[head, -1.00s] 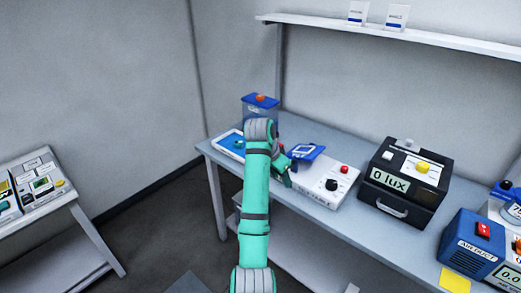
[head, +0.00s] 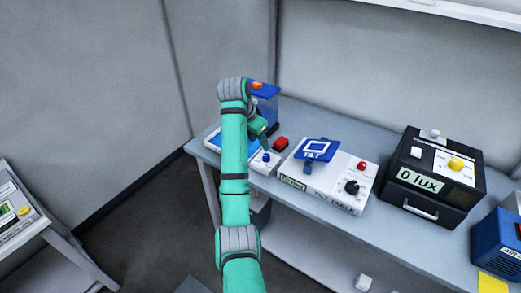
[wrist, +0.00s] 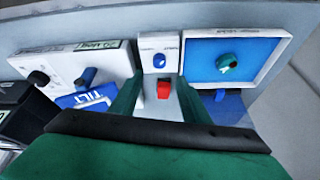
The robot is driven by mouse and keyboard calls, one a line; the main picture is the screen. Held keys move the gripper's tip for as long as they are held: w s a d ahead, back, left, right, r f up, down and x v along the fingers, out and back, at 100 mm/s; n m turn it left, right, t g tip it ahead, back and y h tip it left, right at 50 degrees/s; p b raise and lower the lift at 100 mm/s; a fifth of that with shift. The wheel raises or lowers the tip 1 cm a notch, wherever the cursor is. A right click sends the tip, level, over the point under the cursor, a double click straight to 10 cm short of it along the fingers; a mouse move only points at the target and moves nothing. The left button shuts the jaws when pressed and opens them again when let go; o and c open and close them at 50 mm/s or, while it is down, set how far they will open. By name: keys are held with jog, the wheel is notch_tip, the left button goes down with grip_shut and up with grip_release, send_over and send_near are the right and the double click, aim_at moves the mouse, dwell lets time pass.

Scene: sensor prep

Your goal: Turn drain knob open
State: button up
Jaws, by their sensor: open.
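A small white box (head: 264,163) with a blue knob (head: 266,156) stands between the blue tray and the tilt unit. I cannot read its label, so I cannot tell whether this is the drain knob. In the head view my gripper (head: 262,133) hangs above the box. The white-rimmed blue tray (wrist: 290,45) holds a round green piece (wrist: 228,62).
The tilt unit (head: 330,197) with its blue TILT plate (head: 317,150) stands right of the box. A black lux box (head: 425,205) is farther right. A blue container (head: 266,100) stands behind my arm. Bare table (head: 380,143) shows behind the units.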

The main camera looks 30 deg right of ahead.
aim_at(266, 156)
jog(key=x, duration=0.9)
jog(key=shift+s+d+f, duration=0.1)
jog(key=shift+s+d, duration=0.15)
jog(key=shift+d, duration=0.05)
jog(key=shift+w+a+f, duration=0.25)
jog(key=shift+f, duration=0.15)
jog(key=shift+s, duration=0.1)
jog(key=shift+d, duration=0.15)
jog(key=c, duration=1)
